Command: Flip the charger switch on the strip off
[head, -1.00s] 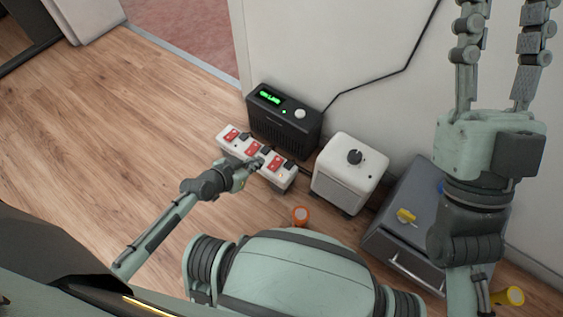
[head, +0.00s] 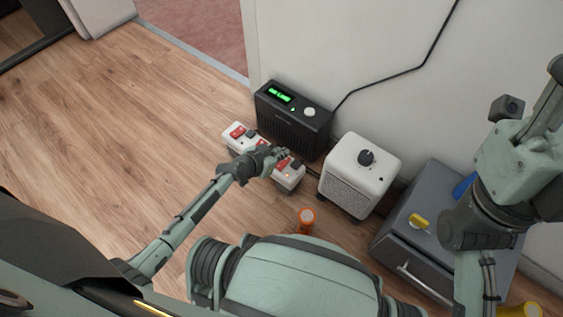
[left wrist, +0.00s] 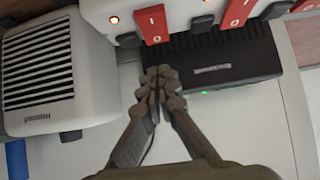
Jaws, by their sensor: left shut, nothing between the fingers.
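The white power strip (head: 292,182) lies on the floor in front of the black box with a green display. It has several red rocker switches, and a red switch (head: 237,132) shows at its left end. In the left wrist view the strip (left wrist: 185,10) is along the top edge, with a red switch (left wrist: 152,24) and lit orange indicators. My left gripper (head: 280,155) is shut and empty, over the strip in the head view, hiding its middle part. In the wrist view its fingertips (left wrist: 160,78) are together, just below the red switch; contact cannot be told. My right gripper's fingers are out of frame.
The black box (head: 290,120) stands behind the strip against the wall. Open wood floor lies left.

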